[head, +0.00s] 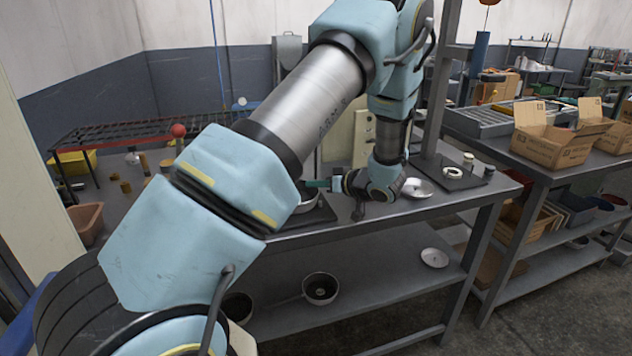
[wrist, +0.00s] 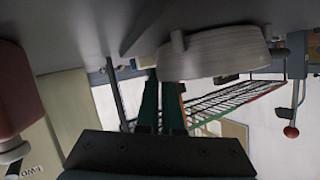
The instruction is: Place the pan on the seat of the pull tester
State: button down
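A pan (head: 306,202) sits low at the worktable's left end, partly hidden behind my arm. In the wrist view a pale round pan body (wrist: 222,58) with a short stub fills the upper middle. My gripper (head: 318,184) reaches toward the pan from the right, just above the table. In the wrist view its two green fingers (wrist: 161,85) stand close together, with a narrow gap. Their tips meet the pan's edge in the picture; I cannot tell whether they grip anything. A dark plate shows under the pan. I cannot clearly tell which fixture is the pull tester or its seat.
On the worktable, a shallow metal dish (head: 417,187) lies right of my gripper, and a dark plate (head: 468,180) holds a white ring. The lower shelf (head: 385,285) bears a handled pan (head: 320,288) and a white dish (head: 434,257). Cardboard boxes (head: 548,150) stand on the right bench.

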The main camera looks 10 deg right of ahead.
jog(key=shift+f, duration=0.1)
jog(key=c, duration=1.1)
grip_release()
